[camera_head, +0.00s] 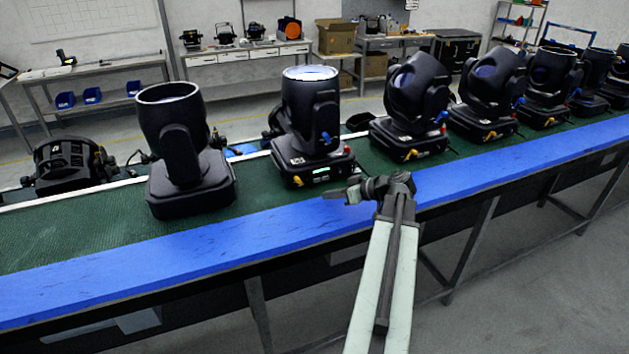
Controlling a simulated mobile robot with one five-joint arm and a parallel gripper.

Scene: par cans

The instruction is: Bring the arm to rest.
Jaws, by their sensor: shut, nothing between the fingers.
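My arm reaches up from the bottom of the head view, with its pale links ending above the front edge of the bench. My gripper (338,194) points left over the blue edge strip and the green belt. Its fingers are shut and nothing shows between them. It is in front of a black stage light (313,122) with a lit white rim, and looks apart from it. Another black stage light (178,145) stands upright further left.
The green belt (60,235) carries several more black lights (415,100) toward the right. A blue strip (180,262) runs along its front edge. A low black unit (72,165) lies at the far left. Workbenches and a cardboard box (336,37) stand behind. The floor at lower right is clear.

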